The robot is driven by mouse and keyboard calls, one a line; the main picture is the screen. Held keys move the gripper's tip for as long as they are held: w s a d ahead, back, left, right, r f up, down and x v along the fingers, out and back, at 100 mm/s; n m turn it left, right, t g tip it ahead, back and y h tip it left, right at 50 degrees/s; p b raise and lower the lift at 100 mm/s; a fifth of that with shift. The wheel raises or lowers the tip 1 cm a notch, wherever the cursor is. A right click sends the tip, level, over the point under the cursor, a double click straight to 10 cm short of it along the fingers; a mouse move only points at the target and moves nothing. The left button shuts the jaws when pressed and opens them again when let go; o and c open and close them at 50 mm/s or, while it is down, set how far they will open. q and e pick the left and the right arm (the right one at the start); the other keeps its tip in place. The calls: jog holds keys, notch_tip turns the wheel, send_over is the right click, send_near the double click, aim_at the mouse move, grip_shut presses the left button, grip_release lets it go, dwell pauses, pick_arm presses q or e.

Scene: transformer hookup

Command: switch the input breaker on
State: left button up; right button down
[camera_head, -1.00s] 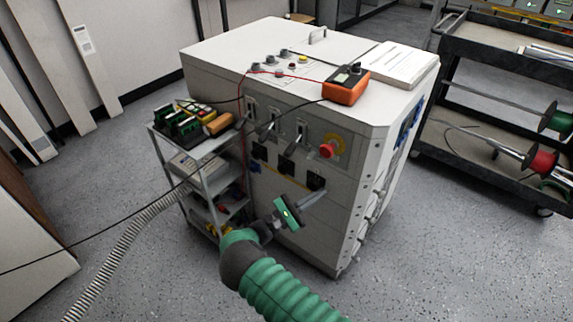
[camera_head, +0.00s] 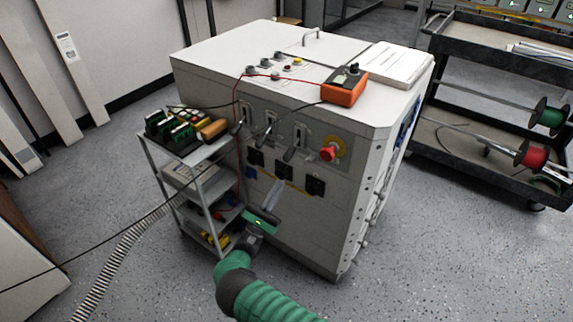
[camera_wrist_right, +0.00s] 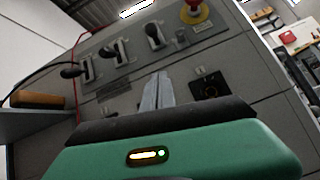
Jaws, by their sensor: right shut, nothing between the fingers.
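A white cabinet (camera_head: 330,218) carries a row of three lever switches on its front. The left lever (camera_head: 239,126), middle lever (camera_head: 265,137) and right lever (camera_head: 290,152) all slant downward in the head view. The same left (camera_wrist_right: 73,72), middle (camera_wrist_right: 107,52) and right (camera_wrist_right: 153,33) levers show in the right wrist view. I cannot tell which is the input breaker. My right gripper (camera_head: 277,184) is shut and empty in front of the cabinet, below the levers and apart from them. Its fingers (camera_wrist_right: 157,80) point up at the panel. My left gripper is out of view.
A red stop button (camera_head: 328,153) sits right of the levers. Black sockets (camera_head: 316,186) lie below them. A small shelf cart (camera_head: 205,190) stands close at left. An orange meter (camera_head: 345,86) sits on top with leads. A black cart (camera_head: 480,170) stands at right.

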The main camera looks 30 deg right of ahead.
aim_at(293, 149)
jog(key=b+x, duration=0.1)
jog(key=x, duration=0.6)
jog(key=shift+r, duration=0.2)
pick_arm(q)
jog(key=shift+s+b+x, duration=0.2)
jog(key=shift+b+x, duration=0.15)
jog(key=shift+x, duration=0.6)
pick_arm(e)
jog(key=r, duration=0.1)
jog(key=s+a+r, duration=0.1)
jog(key=r, duration=0.1)
jog(key=shift+s+a+r, duration=0.1)
jog(key=shift+s+a, duration=0.1)
jog(key=shift+s, duration=0.05)
jog(key=shift+w, duration=0.1)
